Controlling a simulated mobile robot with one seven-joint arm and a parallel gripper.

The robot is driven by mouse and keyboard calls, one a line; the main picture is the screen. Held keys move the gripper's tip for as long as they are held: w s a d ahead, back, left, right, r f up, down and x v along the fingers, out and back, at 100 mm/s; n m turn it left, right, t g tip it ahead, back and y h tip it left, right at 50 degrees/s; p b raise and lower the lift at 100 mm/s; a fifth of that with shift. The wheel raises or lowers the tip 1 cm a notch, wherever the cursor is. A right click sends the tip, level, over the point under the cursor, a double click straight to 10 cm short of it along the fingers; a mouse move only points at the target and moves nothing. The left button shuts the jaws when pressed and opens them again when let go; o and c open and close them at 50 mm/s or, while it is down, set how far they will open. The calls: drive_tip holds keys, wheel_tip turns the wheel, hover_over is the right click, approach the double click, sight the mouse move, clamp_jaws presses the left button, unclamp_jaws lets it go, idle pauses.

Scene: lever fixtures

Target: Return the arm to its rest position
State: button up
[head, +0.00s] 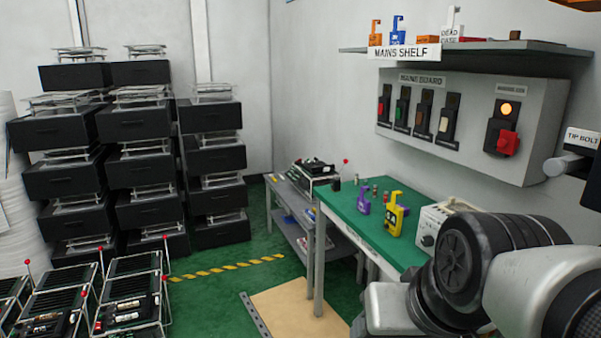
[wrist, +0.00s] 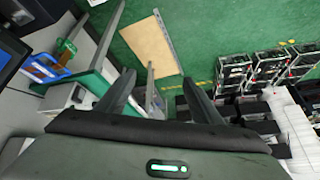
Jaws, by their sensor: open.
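My arm (head: 455,270) shows at the lower right of the head view, folded in front of the green-topped bench (head: 355,215). My gripper is outside the head view. In the wrist view my gripper (wrist: 160,85) shows two dark fingers spread apart with nothing between them. Beyond the fingers lie the green floor and a tan board (wrist: 150,45). The gripper is apart from the bench, which shows at the left of the wrist view.
A mains board (head: 465,120) with several switches and a lit orange lamp hangs on the wall under a shelf (head: 470,46). Yellow and purple padlock-like items (head: 397,213) stand on the bench. Black racks (head: 130,150) stand at left. Green floor (head: 215,300) is open between.

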wheel_tip(320, 180, up, 14)
drive_tip(key=s+d+p, duration=0.1)
drive_tip(key=s+p, duration=0.1)
drive_tip(key=p, duration=1.2)
drive_tip(key=shift+d+h, duration=0.3)
drive_tip(key=shift+h, duration=0.1)
idle(1.2)
